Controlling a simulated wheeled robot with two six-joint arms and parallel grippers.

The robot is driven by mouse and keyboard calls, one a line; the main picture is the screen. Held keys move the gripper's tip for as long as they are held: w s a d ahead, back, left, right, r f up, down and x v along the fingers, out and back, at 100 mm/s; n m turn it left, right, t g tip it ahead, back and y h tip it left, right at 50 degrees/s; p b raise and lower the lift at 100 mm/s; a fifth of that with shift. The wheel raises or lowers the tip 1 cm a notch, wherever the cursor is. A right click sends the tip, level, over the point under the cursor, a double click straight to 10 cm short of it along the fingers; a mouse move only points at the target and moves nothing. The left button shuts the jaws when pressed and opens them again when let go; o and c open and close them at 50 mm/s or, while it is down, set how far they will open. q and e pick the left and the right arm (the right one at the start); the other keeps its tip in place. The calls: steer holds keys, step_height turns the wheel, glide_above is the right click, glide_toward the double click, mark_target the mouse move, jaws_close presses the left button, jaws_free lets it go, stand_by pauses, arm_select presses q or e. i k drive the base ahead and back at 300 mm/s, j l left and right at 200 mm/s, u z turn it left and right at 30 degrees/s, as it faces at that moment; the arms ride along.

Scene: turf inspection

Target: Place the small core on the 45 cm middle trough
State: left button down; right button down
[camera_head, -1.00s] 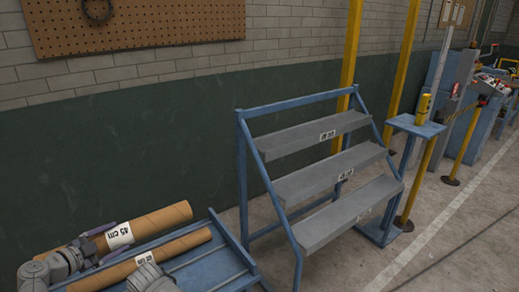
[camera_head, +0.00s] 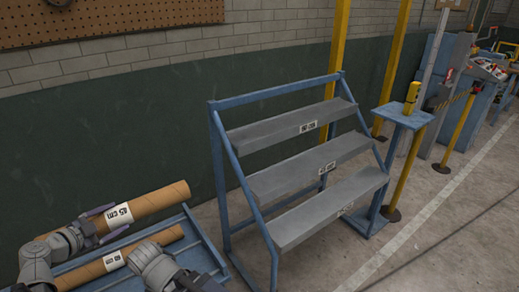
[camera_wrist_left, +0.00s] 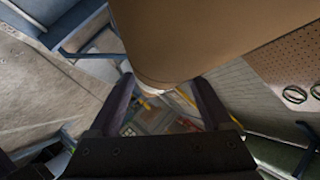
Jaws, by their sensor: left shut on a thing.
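In the left wrist view the core (camera_wrist_left: 205,35) fills the upper middle, beyond the two dark fingers. A second brown core (camera_head: 165,235) lies on the cart, partly hidden by my arm. The middle trough (camera_head: 290,183) is a grey sloping shelf on a blue stand, empty, with a small label. My right gripper (camera_head: 203,284) is cut off at the bottom edge.
The stand also has an empty top trough (camera_head: 270,138) and bottom trough (camera_head: 310,224). The blue cart (camera_head: 212,250) stands left of it, with floor between. A blue pedestal (camera_head: 402,117) and yellow posts (camera_head: 389,65) stand to the right. Floor in front right is clear.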

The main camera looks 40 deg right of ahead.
mark_target(315, 158)
steer(key=i+l, duration=0.1)
steer(key=l, duration=3.1)
steer(key=i+l, duration=0.15)
steer(key=l, duration=1.45)
